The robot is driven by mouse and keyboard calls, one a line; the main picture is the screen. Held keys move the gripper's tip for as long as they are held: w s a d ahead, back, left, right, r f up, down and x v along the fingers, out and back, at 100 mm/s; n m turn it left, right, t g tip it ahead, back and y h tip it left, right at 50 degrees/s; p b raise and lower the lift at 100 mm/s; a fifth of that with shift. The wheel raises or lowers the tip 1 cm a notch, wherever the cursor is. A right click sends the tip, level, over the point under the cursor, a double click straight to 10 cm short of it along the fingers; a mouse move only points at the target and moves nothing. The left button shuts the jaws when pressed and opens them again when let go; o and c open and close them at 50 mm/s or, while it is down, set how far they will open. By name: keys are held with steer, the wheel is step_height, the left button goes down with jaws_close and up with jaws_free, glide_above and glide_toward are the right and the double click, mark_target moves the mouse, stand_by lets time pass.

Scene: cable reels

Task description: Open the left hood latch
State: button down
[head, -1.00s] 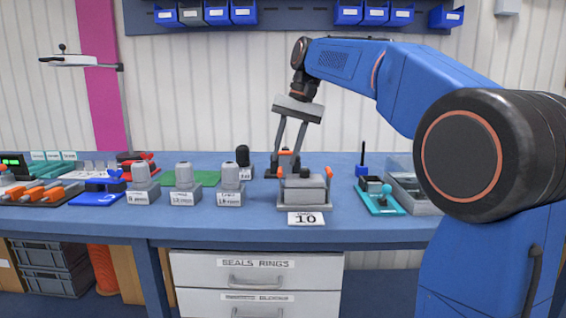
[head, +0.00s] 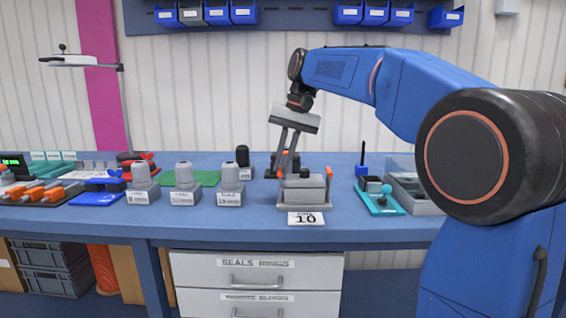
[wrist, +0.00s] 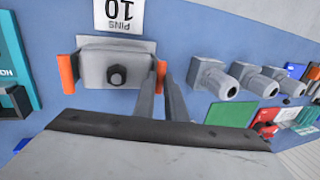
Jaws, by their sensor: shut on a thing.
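The grey hood (head: 304,188) sits on its base at the front of the bench, behind a label reading 10. In the wrist view the hood (wrist: 98,62) shows upside down, with a dark round knob (wrist: 117,75) on it. An orange latch stands at each side. The left latch (wrist: 160,70) is at the picture's right in the wrist view, and the right latch (head: 328,172) is free. My gripper (wrist: 161,84) reaches down to the left latch and is shut on it. The fingers partly cover the latch, so its exact angle is hard to tell.
Several grey hoods on labelled blocks (head: 185,182) stand to the left. A dark hooded part stands close behind my fingers. A teal fixture (head: 380,198) and a grey bin (head: 415,200) are at the right. The bench front by the 10 label (head: 306,218) is clear.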

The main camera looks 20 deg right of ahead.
steer(key=shift+a, duration=0.1)
steer(key=shift+h, duration=0.6)
steer(key=a, duration=0.1)
steer(key=w+a, duration=0.1)
steer(key=a, duration=0.3)
steer(key=shift+w+f, duration=0.35)
steer(key=shift+f, duration=0.05)
steer(key=c, duration=1.8)
jaws_free()
steer(key=shift+a, duration=0.1)
